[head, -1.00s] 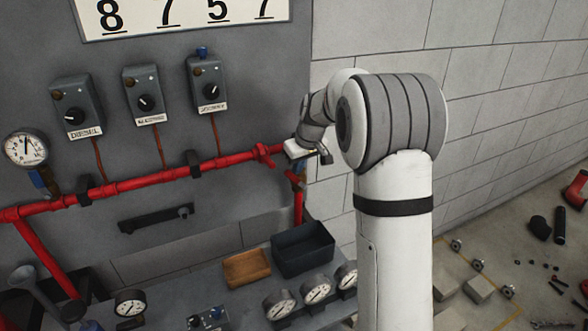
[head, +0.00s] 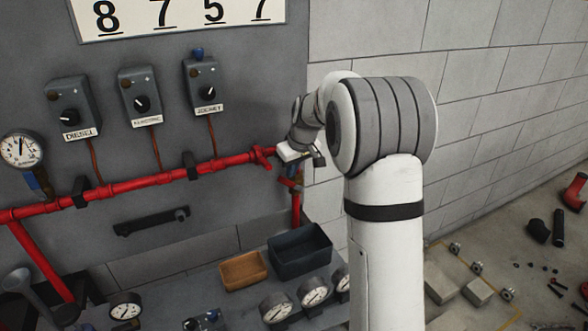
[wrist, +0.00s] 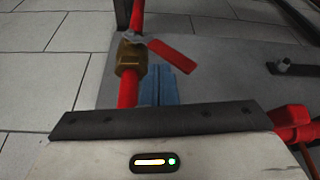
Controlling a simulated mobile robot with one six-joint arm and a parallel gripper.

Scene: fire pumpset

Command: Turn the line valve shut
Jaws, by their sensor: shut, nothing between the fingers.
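The line valve has a brass body (wrist: 130,55) on a red pipe (wrist: 128,92) in the wrist view. Its flat red lever (wrist: 172,57) sticks out to the right, at a slant across the pipe's line. My gripper (wrist: 158,70) has its blue fingers shut together and empty, beside the pipe. The fingertips are close to the lever's near edge; I cannot tell whether they touch. In the head view my gripper is by the panel's right edge, and the valve lever (head: 290,184) shows small just below it, partly hidden.
A long red pipe (head: 140,182) runs along the panel, with a red fitting (head: 262,156) left of my gripper. A dark bin (head: 300,252), an orange tray (head: 243,270) and several gauges stand below. A block wall (head: 500,110) is at the right.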

